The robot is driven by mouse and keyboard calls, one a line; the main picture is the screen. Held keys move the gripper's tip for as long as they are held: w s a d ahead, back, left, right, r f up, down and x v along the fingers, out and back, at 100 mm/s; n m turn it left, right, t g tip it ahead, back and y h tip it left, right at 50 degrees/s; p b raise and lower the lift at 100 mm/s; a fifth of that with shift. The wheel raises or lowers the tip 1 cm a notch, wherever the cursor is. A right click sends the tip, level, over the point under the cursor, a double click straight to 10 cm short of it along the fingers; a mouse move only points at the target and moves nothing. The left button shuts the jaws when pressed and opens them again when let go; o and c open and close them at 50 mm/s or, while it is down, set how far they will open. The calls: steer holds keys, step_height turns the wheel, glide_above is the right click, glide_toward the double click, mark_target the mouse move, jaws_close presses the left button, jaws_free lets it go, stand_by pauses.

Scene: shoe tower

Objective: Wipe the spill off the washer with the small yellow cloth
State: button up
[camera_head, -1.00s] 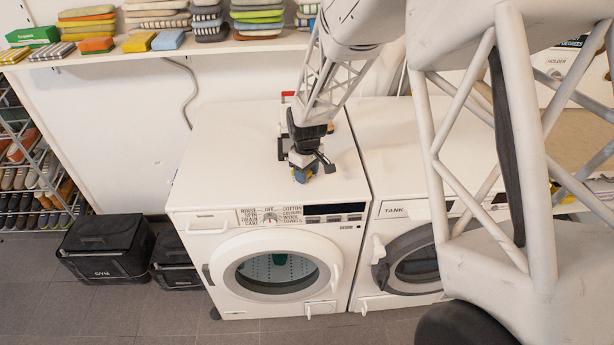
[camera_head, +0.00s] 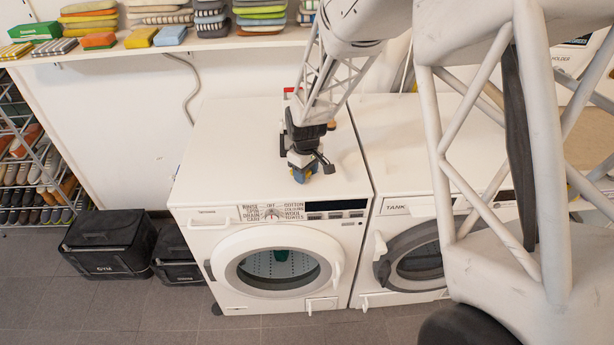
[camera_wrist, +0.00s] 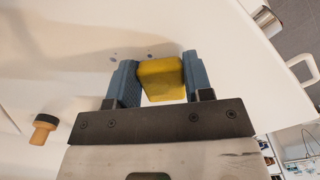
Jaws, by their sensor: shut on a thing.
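The small yellow cloth (camera_wrist: 161,80) is a folded, block-like pad between the two blue fingers of my gripper (camera_wrist: 160,85) in the wrist view. The fingers are shut on it. In the head view my gripper (camera_head: 302,178) is low over the white washer (camera_head: 228,150), near the front of its top. The cloth is hard to make out there. Several small bluish-dark spots of the spill (camera_wrist: 115,57) show on the white top just beyond the fingers and cloth. Whether the cloth touches the top is unclear.
A dark knob-like thing with a wooden end (camera_wrist: 42,129) stands on the white surface, left of the gripper in the wrist view. A second white machine (camera_head: 420,150) adjoins the washer on the right. A shelf of folded cloths (camera_head: 160,46) runs behind. The washer top's left part is clear.

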steer(key=shift+w, duration=0.8)
steer(key=shift+s+f, duration=0.15)
steer(key=shift+s, duration=1.9)
step_height(320, 180, up, 8)
steer(key=shift+w+d, duration=0.15)
steer(key=shift+d, duration=0.45)
steer(key=shift+w+d, duration=0.15)
steer(key=shift+d, duration=0.4)
